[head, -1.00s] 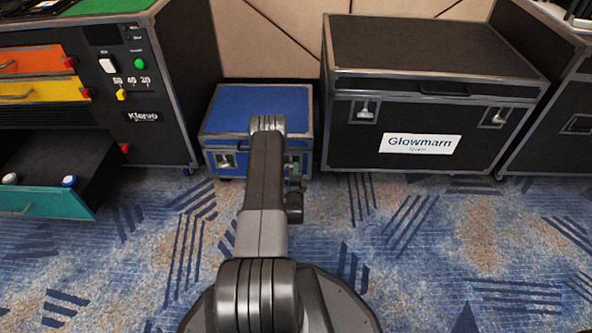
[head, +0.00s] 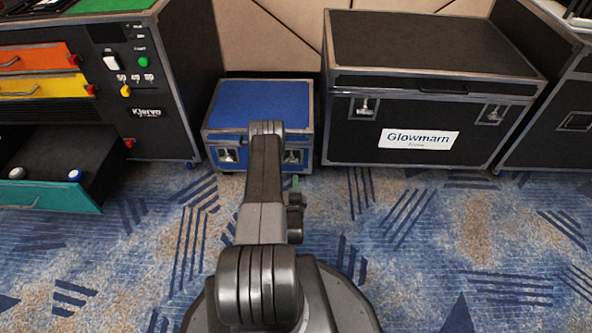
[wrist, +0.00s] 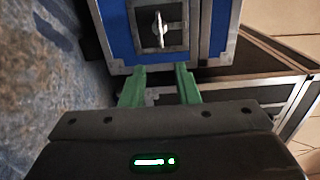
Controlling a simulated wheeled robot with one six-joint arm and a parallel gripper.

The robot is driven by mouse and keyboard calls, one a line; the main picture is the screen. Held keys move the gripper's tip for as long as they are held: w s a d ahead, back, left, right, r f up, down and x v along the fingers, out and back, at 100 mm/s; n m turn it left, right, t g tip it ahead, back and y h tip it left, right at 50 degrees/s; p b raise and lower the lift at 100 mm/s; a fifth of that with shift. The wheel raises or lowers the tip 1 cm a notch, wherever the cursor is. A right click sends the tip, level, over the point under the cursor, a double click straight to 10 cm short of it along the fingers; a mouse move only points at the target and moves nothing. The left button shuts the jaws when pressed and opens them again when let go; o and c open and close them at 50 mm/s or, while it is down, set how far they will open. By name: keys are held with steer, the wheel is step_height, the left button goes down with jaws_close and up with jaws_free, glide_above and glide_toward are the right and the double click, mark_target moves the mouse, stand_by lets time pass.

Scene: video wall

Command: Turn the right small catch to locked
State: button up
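The small blue case (head: 262,100) stands on the carpet, with a left small catch (head: 228,155) and a right small catch (head: 293,156) on its front. My arm partly covers the front between them. In the turned wrist view, the right small catch (wrist: 158,30) sits in a square metal dish, its silver lever running roughly across the case front. My gripper (wrist: 160,70) has two green fingers spread apart with nothing between them. They point toward the case near its right end, apart from the lever. In the head view only a bit of green finger (head: 295,182) shows beside my arm.
A large black Glowmarn case (head: 425,110) stands right of the blue case, close by. At left, a black cabinet (head: 165,125) has an open teal drawer (head: 50,195) jutting out. The carpet in front is clear.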

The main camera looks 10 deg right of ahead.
mark_target(292, 160)
steer(key=v, duration=0.3)
steer(key=shift+s+a+p, duration=0.1)
steer(key=shift+s+p, duration=0.1)
steer(key=shift+p, duration=0.1)
steer(key=b+x, duration=0.4)
steer(key=x, duration=1)
steer(key=shift+b, duration=0.3)
steer(key=shift+s, duration=0.15)
